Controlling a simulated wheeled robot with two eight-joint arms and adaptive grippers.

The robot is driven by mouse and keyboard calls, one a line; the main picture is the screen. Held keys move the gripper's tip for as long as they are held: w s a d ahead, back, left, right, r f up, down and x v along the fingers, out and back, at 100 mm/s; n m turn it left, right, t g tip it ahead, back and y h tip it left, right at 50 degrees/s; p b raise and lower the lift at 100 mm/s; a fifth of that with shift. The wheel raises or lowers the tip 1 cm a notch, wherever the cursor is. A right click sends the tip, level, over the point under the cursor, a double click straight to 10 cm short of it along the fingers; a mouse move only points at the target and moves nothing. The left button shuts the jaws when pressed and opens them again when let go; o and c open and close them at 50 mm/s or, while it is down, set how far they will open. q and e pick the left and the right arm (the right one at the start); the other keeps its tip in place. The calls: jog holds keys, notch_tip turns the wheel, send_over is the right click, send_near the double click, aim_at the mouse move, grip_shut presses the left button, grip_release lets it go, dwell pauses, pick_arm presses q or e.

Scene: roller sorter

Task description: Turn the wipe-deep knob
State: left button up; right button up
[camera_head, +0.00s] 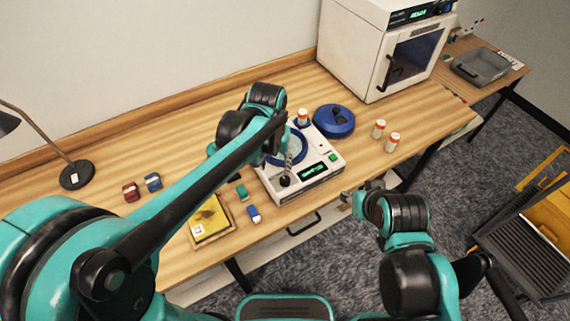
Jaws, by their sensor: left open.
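A white benchtop machine (326,184) with a lit green display and a green button stands near the table's front edge. A black knob (285,182) sits on the left of its front panel; its label is too small to read. My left gripper (288,160) is open and points down just above and behind the knob. I cannot tell whether its fingers touch the knob. My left arm hides part of the machine's left side. My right gripper (347,199) is low, off the table's front edge, right of the machine; its jaw state is unclear.
A blue round lid (334,121) lies behind the machine, with orange-and-white bottles (379,129) to its right. A yellow pad (208,217) and small coloured blocks (254,214) lie left. A white oven (380,50) stands at the back. The table's left middle is largely clear.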

aim_at(285, 179)
pick_arm(q)
jog(key=d, duration=0.1)
jog(key=w+d+p, duration=0.1)
jog(key=shift+d+g, duration=0.3)
jog(key=shift+g, duration=0.1)
jog(key=shift+d+f, duration=0.15)
jog(key=shift+f, duration=0.05)
notch_tip(285, 179, down, 8)
jog(key=shift+r+b, duration=0.15)
jog(key=shift+b, duration=1)
pick_arm(e)
jog(key=shift+f, duration=0.15)
pick_arm(q)
grip_shut()
